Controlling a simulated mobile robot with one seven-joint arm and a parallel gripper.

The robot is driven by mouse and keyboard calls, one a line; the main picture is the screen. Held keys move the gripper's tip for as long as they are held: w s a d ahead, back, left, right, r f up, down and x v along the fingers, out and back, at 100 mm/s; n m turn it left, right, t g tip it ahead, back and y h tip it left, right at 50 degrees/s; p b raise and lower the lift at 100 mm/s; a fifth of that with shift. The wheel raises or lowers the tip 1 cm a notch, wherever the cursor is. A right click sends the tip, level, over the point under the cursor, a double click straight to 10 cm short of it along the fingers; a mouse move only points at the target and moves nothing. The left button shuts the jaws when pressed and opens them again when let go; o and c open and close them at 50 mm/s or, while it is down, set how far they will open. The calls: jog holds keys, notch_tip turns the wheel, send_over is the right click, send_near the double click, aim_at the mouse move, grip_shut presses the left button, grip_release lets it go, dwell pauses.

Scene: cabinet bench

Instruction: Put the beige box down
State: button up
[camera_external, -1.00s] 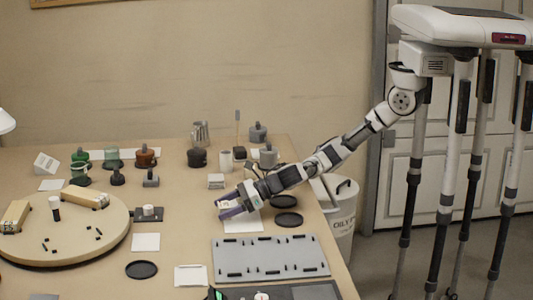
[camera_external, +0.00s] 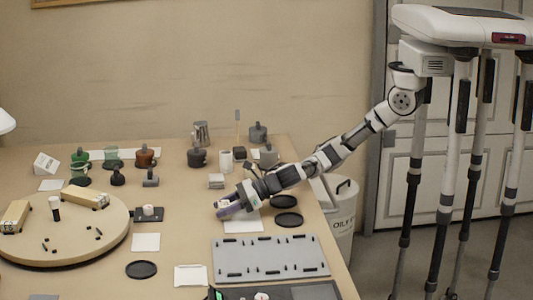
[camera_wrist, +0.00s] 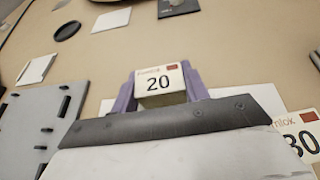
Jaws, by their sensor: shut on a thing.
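The beige box, with a white label marked 20 (camera_wrist: 160,86), is between the two purple fingers of my gripper (camera_wrist: 161,92) in the wrist view. The fingers press on its left and right sides. In the external view my gripper (camera_external: 229,208) is low over the bench, at the left edge of a white sheet (camera_external: 244,226). The box is mostly hidden by the fingers there. I cannot tell whether its underside touches the bench.
A box marked 30 (camera_wrist: 304,138) is at the right of the wrist view. A grey slotted plate (camera_external: 270,258) lies nearer the camera. Black discs (camera_external: 287,201) are to the right, and a round wooden board (camera_external: 110,236) is at left. Bare bench lies left of my gripper.

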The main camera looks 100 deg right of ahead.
notch_tip(320, 180, up, 19)
jog(key=w+a+r+p, duration=0.3)
jog(key=w+r, duration=0.3)
jog(key=r, duration=0.1)
jog(key=m+h+p, duration=0.1)
jog(key=p, duration=0.4)
send_over(184, 226)
notch_tip(184, 226, down, 21)
jog(key=shift+f, duration=2.6)
